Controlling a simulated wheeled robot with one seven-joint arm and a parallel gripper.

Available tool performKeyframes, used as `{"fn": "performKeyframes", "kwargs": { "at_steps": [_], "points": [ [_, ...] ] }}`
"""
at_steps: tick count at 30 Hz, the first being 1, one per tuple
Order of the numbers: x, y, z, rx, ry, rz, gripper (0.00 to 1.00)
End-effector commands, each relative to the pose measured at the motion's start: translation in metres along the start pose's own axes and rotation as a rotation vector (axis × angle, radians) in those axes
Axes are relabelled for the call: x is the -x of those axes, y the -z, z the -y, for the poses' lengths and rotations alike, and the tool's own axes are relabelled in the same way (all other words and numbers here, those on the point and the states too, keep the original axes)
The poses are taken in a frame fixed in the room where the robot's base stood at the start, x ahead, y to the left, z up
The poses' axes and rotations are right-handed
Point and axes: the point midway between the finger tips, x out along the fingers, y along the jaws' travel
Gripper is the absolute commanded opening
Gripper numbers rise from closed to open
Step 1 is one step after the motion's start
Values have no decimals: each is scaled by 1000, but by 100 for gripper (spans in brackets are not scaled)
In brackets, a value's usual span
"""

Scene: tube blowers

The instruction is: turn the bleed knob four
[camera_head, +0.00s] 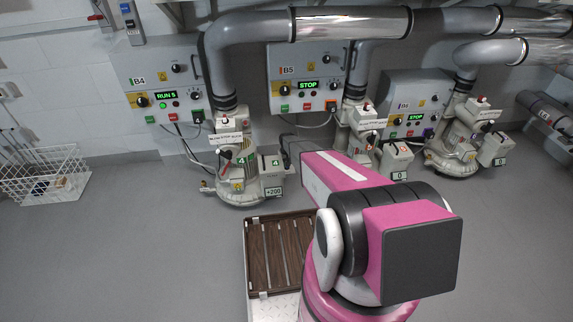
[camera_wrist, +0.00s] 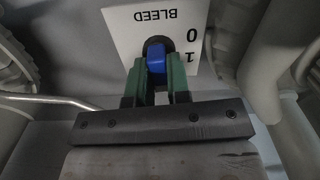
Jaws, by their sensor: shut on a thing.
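In the wrist view, a blue bleed knob (camera_wrist: 157,58) with a dark round base sits on a white plate (camera_wrist: 122,28) marked BLEED, 0 and 1. The plate appears upside down. My gripper (camera_wrist: 157,70) is shut on the knob, with one green finger on each side. The blue part stands between 0 and 1 on the picture's left-right middle of the fingers; its exact setting is hard to tell. In the head view, blower four (camera_head: 238,168) stands at left with a +200 readout (camera_head: 273,191). My gripper and the knob cannot be made out there.
Panel B4 (camera_head: 160,84) shows a green RUN display; panel B5 (camera_head: 308,75) shows STOP. More blowers (camera_head: 460,145) stand to the right under large grey pipes (camera_head: 250,32). A white wire basket (camera_head: 42,175) is at left. The floor at front left is clear.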

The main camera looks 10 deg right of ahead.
Motion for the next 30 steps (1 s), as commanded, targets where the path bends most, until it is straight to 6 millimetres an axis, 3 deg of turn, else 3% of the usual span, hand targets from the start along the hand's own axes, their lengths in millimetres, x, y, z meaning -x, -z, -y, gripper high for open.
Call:
{"fn": "performKeyframes", "kwargs": {
  "at_steps": [18, 19, 21, 30],
  "points": [
    [1, 0, 0, -41, 0, 0, 0],
    [1, 0, 0, -41, 0, 0, 24],
    [1, 0, 0, -41, 0, 0, 43],
    [1, 0, 0, -40, 0, 0, 43]
  ]
}}
